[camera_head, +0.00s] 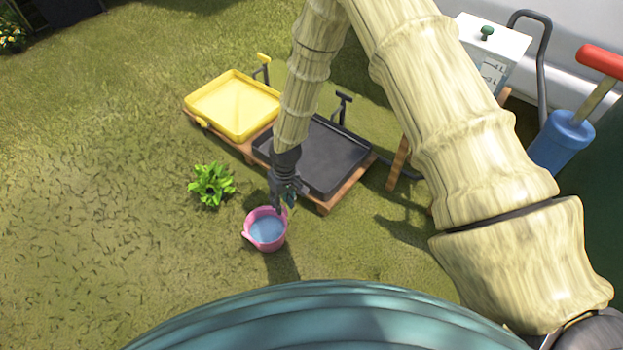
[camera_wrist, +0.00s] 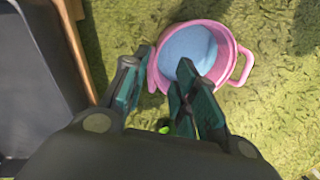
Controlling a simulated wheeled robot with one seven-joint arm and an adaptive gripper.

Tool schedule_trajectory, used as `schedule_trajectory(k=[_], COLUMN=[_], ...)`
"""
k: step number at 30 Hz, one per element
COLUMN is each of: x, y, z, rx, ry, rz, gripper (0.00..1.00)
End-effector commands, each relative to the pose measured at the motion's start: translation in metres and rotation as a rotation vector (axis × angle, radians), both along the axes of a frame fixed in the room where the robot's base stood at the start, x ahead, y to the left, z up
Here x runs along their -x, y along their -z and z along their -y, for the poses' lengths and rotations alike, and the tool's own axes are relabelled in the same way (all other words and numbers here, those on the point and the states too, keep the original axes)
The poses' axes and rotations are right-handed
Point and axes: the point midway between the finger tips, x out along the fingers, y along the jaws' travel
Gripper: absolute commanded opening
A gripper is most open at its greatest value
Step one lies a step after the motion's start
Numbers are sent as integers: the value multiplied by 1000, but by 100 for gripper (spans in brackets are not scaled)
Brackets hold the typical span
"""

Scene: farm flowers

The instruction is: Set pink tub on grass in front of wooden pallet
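The pink tub (camera_head: 248,229), with a blue inside, is upright in front of the wooden pallet (camera_head: 324,207), apart from it and over the grass. I cannot tell if its base touches the grass. My gripper (camera_head: 280,201) is at the tub's far side, by the rim. In the wrist view, the fingers (camera_wrist: 162,75) straddle the tub's near rim (camera_wrist: 153,77), one finger outside and one over the inside. They are partly closed, but whether they press on the rim is unclear. The tub's handle (camera_wrist: 245,66) shows on the right.
A yellow tray (camera_head: 235,104) and a black tray (camera_head: 330,160) sit on the pallet. A leafy green plant (camera_head: 211,184) grows just left of the tub. A white box (camera_head: 490,55) and a blue cylinder (camera_head: 563,138) stand at the right. Grass at the left is open.

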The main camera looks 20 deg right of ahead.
Motion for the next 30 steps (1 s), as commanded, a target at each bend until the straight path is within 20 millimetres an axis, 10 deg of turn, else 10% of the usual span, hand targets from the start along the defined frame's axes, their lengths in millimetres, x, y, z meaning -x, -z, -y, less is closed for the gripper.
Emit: schedule_trajectory(k=[8,21,30], x=[21,249,331], y=[11,58,38], z=[7,106,161], rx=[-14,-7,111], ry=[20,308,399], rz=[-13,-30,13], gripper=[29,29,29])
